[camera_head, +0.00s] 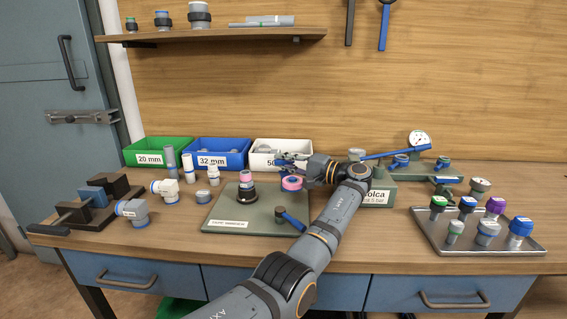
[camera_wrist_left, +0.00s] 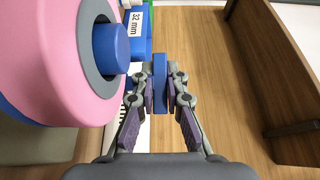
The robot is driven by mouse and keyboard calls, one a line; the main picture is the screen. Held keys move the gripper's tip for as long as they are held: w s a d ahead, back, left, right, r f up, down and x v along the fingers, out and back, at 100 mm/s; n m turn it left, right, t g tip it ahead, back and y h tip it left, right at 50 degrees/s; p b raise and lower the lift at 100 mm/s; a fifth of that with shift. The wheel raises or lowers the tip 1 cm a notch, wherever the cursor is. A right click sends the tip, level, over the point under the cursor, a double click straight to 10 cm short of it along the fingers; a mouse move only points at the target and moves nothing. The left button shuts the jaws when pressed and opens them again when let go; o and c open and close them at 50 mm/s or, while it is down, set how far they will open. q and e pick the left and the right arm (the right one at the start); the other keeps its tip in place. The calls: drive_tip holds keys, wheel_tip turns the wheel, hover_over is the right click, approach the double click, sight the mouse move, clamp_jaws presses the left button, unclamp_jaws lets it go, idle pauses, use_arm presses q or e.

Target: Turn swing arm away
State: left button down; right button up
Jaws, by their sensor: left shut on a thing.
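My left gripper (camera_head: 284,160) reaches over the bench behind the green plate (camera_head: 222,212), its fingers pointing left. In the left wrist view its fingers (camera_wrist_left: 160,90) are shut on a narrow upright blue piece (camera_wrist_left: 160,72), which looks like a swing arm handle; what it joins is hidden. A pink ring with a grey and blue centre (camera_wrist_left: 75,60) fills the left of that view, beside the fingers and apart from them. It also shows in the head view (camera_head: 292,183), just below the gripper. My right gripper is not in view.
A black fitting with a pink top (camera_head: 246,192) and a blue-handled valve (camera_head: 290,220) stand on the plate. Green (camera_head: 160,142), blue (camera_head: 204,142) and white bins (camera_head: 262,144) line the back. A tray of capped fittings (camera_head: 440,240) is at the right.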

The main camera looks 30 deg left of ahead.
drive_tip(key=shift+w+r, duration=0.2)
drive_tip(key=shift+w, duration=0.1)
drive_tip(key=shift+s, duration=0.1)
use_arm(q)
drive_tip(key=c, duration=1.6)
unclamp_jaws()
drive_tip(key=shift+c, duration=0.2)
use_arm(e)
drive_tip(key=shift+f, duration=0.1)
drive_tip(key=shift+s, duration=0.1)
